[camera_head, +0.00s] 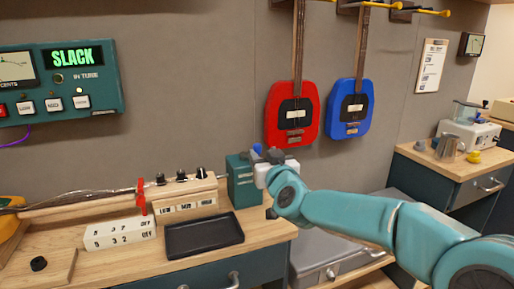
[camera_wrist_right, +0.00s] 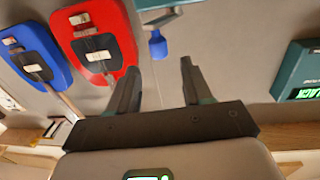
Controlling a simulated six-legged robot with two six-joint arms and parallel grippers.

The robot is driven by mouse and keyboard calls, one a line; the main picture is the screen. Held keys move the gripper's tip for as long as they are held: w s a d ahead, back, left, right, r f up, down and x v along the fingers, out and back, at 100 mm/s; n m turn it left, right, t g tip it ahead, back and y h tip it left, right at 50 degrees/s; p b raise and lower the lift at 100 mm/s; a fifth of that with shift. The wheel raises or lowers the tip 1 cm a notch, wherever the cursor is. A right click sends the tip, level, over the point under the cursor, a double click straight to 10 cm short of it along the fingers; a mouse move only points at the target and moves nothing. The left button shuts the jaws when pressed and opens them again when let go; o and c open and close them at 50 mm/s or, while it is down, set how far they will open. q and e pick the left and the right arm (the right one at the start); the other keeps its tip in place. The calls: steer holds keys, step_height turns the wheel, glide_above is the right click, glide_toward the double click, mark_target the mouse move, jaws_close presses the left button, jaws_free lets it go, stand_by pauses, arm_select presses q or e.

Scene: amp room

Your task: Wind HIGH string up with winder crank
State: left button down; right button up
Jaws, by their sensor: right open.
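The instrument neck (camera_head: 85,203) lies on the bench at the left, with three dark tuning pegs (camera_head: 181,176) on its head block. A label strip (camera_head: 187,208) below them seems to read LOW, MID and HIGH. The tuner box (camera_head: 75,85) on the wall shows SLACK in green. My right gripper (camera_head: 265,165) is at the teal box at the bench's right end. In the wrist view, its two fingers (camera_wrist_right: 158,85) are apart and empty. A blue knob (camera_wrist_right: 157,45), perhaps the winder crank's handle, shows beyond and between the fingertips. My left gripper is out of view.
A black tray (camera_head: 204,236) lies in front of the pegs, beside a white numbered block (camera_head: 119,233). The teal box (camera_head: 242,185) stands close to my right gripper. A red guitar (camera_head: 292,132) and a blue guitar (camera_head: 349,128) hang on the wall behind my arm.

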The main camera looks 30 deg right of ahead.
mark_target(258, 147)
steer(key=x, duration=0.7)
steer(key=shift+r, duration=0.1)
steer(key=shift+c, duration=0.3)
steer(key=shift+p, duration=0.3)
jaws_close()
